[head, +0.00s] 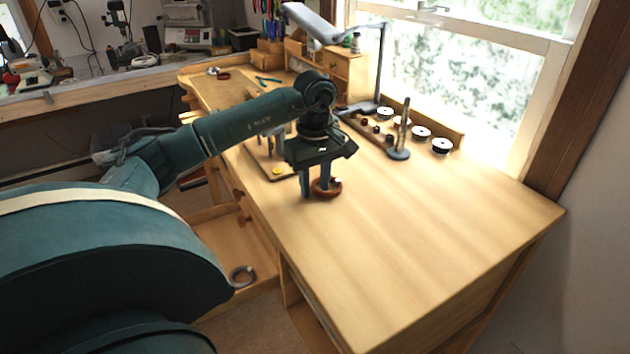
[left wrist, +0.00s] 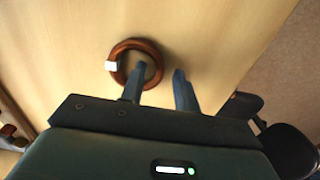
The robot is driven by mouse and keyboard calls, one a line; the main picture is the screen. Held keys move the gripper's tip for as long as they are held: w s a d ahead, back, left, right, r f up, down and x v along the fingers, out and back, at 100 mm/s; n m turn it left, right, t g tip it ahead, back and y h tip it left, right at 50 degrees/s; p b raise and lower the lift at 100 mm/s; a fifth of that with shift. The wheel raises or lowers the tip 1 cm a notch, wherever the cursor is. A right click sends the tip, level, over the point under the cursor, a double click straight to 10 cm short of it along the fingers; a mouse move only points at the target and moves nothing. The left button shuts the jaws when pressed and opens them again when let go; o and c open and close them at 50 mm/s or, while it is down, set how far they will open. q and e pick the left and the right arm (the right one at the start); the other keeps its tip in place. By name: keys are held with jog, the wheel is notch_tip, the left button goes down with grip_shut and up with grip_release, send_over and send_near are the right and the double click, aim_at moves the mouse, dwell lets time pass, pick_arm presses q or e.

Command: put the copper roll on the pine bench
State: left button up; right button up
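The copper roll (head: 335,191) is a reddish-brown ring with a small white tag. It appears to lie flat on the pine bench (head: 430,235), near the bench's left edge in the head view. My left gripper (head: 317,190) points down at the roll. The left wrist view shows the roll (left wrist: 135,43) with one finger of the gripper (left wrist: 160,82) inside the ring and the other outside it. The ring's wall lies between the fingers, with space visible beside it, so the gripper looks open. My right gripper is in neither view.
Several white-topped spools (head: 441,146) and a small upright stand (head: 400,140) line the window side. A lamp (head: 380,65) stands behind. An open drawer (head: 215,213) juts out at left, with a dark ring (head: 242,275) below. The bench's front right is clear.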

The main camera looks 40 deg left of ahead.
aim_at(314, 188)
pick_arm(q)
notch_tip(314, 188, up, 12)
jog(key=p, duration=0.1)
jog(key=shift+r, duration=0.15)
dwell(0.5)
dwell(0.5)
